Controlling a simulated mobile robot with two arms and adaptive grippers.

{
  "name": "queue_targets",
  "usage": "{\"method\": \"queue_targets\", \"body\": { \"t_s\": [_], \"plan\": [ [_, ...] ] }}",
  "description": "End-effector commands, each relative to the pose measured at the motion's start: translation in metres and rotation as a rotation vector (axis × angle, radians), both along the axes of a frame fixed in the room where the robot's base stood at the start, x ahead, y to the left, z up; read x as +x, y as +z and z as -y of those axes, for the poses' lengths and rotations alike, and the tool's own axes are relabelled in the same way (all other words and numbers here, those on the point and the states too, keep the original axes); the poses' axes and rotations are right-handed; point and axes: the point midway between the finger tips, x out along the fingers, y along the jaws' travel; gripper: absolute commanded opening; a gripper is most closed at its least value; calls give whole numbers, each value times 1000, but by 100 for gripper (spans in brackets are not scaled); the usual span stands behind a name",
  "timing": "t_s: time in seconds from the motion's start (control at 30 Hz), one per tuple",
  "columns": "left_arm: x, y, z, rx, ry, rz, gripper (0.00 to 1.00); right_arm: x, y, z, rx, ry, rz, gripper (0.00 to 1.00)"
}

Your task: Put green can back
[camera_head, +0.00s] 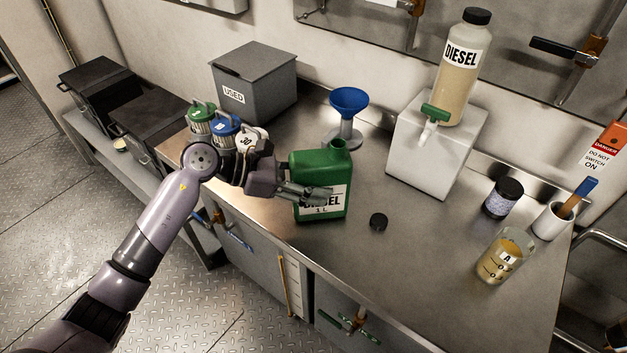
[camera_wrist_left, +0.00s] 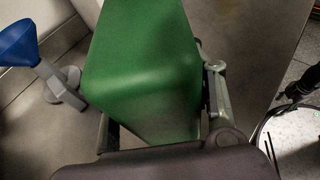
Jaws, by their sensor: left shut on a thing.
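The green can (camera_head: 309,168) stands upright on the steel counter, with a white label reading DIESEL 1 L. Its top opening shows no cap. My left gripper (camera_head: 308,195) reaches in from the left and is shut on the can, with fingers across its front. In the left wrist view the green can (camera_wrist_left: 145,70) fills the middle, with a finger (camera_wrist_left: 215,95) along its right side. My right gripper is not in view.
A blue funnel (camera_head: 348,103) on a stand is behind the can. A white block (camera_head: 436,145) holds a DIESEL bottle (camera_head: 462,70). A beaker (camera_head: 505,257), dark jar (camera_head: 503,198) and white cup (camera_head: 552,221) stand at right. A grey USED box (camera_head: 254,82) is at back left.

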Motion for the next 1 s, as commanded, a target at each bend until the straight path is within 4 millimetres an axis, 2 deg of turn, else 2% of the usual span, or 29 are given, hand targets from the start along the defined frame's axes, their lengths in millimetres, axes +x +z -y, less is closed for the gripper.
{"method": "queue_targets", "body": {
  "t_s": [0.3, 0.7, 0.87, 1.0],
  "plan": [
    [0, -1, 0, 0, 0, 0, 69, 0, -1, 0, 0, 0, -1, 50],
    [0, 5, 0, 0, -1, 0, 70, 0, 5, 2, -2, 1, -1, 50],
    [-3, 9, -25, 4, 1, 2, 70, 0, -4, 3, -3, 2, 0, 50],
    [-8, 21, -54, 5, 2, 2, 70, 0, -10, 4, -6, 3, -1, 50]
  ]
}}
